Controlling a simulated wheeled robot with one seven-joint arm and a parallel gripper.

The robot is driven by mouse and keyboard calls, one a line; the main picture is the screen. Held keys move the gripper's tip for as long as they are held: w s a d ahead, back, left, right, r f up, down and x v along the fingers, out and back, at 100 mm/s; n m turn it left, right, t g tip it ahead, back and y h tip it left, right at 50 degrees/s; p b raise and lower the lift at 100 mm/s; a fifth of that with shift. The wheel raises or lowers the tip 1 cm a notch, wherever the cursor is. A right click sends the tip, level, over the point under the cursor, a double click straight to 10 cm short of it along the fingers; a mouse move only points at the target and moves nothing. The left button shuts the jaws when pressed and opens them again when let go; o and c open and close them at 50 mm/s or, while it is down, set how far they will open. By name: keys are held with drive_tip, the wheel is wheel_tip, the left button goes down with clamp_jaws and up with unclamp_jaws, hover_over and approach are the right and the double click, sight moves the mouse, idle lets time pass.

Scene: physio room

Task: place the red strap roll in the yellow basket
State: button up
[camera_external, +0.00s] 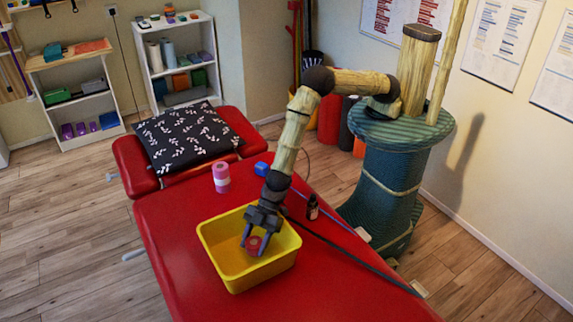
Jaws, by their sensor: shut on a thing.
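The yellow basket (215,254) stands on the red treatment table. My gripper (255,240) points down over the basket, with its fingers inside the rim outline. It is shut on the red strap roll (254,244), which shows between the fingertips inside the basket's outline. Whether the roll touches the basket floor I cannot tell from this angle.
The red table (180,218) carries a pink and white roll stack (221,178), a blue cube (261,169), a small dark bottle (313,207) and a dark strap (345,254). A black patterned pillow (188,136) lies at the far end. The table's near end is clear.

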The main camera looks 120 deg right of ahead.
drive_tip(key=shift+s+f+b, duration=0.1)
drive_tip(key=shift+f+b, duration=0.2)
drive_tip(key=shift+f, duration=0.2)
drive_tip(key=o, duration=1)
drive_tip(key=shift+o, duration=0.2)
drive_tip(key=shift+r, duration=0.1)
drive_tip(key=shift+r+p, duration=0.2)
drive_tip(key=shift+p, duration=0.2)
drive_tip(key=v, duration=1.2)
drive_tip(key=shift+r, duration=0.45)
